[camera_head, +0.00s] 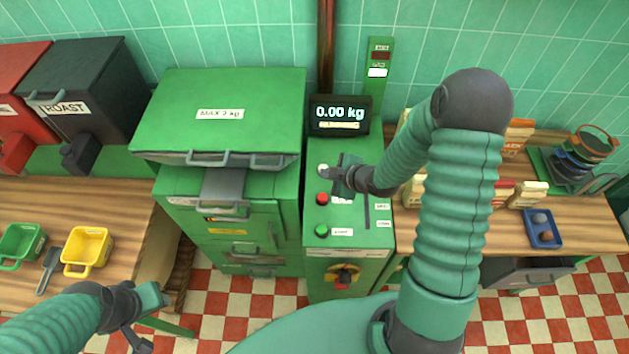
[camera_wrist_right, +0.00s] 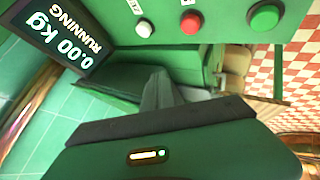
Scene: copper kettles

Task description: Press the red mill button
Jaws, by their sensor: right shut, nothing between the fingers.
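The red mill button (camera_head: 322,199) sits on the green control panel, between a white button (camera_head: 322,168) above it and a green button (camera_head: 322,230) below it. In the right wrist view the red button (camera_wrist_right: 190,21) is at the top, uncovered. My right gripper (camera_head: 327,171) is shut and empty. It is over the panel close to the white button; I cannot tell whether it touches. In the right wrist view its closed fingers (camera_wrist_right: 160,92) point up the picture, below the row of buttons. My left gripper (camera_head: 145,312) is at the lower left, far from the panel; its finger gap is unclear.
A display (camera_head: 340,114) reading 0.00 kg stands behind the buttons; the right wrist view also shows RUNNING on it. A large green lidded machine (camera_head: 220,115) stands left of the panel.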

